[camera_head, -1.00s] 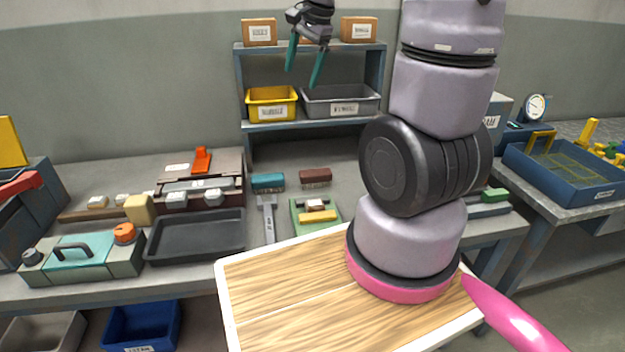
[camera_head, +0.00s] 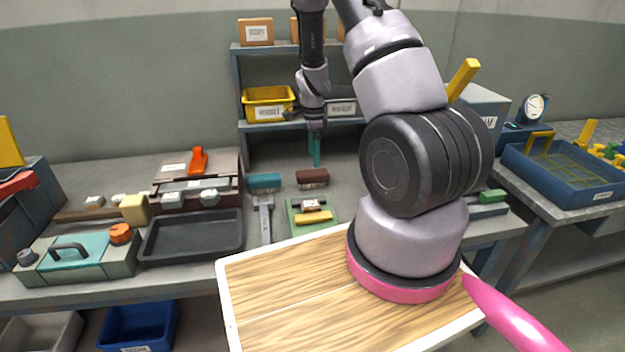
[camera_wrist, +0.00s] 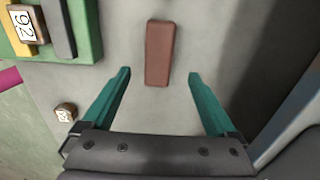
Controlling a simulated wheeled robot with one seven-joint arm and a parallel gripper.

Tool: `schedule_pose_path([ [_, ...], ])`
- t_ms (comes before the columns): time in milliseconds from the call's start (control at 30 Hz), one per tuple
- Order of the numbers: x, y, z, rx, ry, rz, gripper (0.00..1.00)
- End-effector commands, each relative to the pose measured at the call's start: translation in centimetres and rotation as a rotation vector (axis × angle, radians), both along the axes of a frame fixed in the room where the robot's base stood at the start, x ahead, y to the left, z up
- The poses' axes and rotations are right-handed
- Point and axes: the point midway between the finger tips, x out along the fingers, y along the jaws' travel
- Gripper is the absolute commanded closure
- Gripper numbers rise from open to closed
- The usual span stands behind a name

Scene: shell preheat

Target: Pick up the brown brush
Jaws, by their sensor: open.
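The brown brush (camera_head: 312,178) lies on the workbench, right of a teal brush (camera_head: 264,182) and behind a green tray. In the wrist view the brown brush (camera_wrist: 160,53) shows as an upright reddish-brown block, ahead of the fingertips and roughly midway between them. My gripper (camera_head: 314,164) points down above the bench at the brown brush. Its teal fingers overlap in the head view.
The green tray (camera_head: 292,228) holds a yellow piece and a numbered block. A grey-handled tool (camera_head: 265,222) lies left of it, a dark tray (camera_head: 190,238) further left. Behind stands a shelf with a yellow bin (camera_head: 268,100).

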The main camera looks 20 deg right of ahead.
Motion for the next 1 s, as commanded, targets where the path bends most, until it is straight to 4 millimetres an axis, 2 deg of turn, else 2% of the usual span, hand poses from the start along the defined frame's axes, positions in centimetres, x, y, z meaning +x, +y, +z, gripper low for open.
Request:
schedule_pose_path([
  [100, 0.0, 0.0, -1.7, 0.001, 0.002, -0.001, 0.07],
  [333, -0.1, 0.2, -3.5, 0.001, 0.001, 0.000, 0.07],
  [600, -0.2, 0.4, -7.2, 0.001, 0.000, 0.001, 0.07],
  [900, -0.1, 0.5, -7.6, 0.001, -0.002, 0.002, 0.07],
  [967, -0.2, 0.5, -7.6, 0.001, -0.001, 0.002, 0.30],
  [1000, -0.2, 0.5, -7.6, 0.001, -0.001, 0.002, 0.46],
])
